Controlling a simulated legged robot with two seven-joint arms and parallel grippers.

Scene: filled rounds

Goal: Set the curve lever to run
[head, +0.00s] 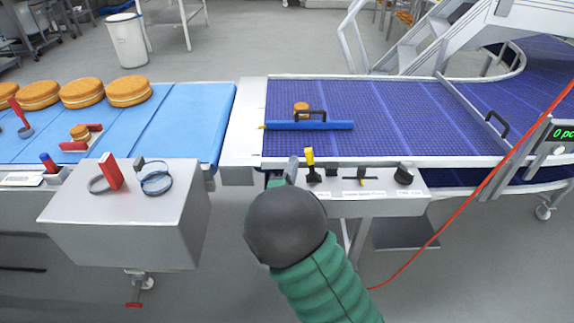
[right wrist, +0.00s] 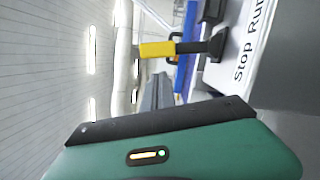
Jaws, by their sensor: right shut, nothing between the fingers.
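A lever with a yellow handle (head: 310,157) and a black base stands on the left of the grey control panel (head: 385,206). In the head view it leans slightly left. The right wrist view shows its yellow handle (right wrist: 157,49) beside a label reading "Stop Run" (right wrist: 250,42). My right gripper (head: 292,164) is shut and empty, just left of the handle. Its grey fingers (right wrist: 160,92) show in the right wrist view with a gap between them and the handle. My right wrist hides part of the panel's left end. My left gripper is not in view.
A black lever (head: 361,175) and a black knob (head: 404,173) sit farther right on the panel. Behind is a blue belt (head: 400,110) with a blue bar (head: 310,125). A grey box (head: 125,225) stands left. A red cable (head: 450,222) hangs at the right.

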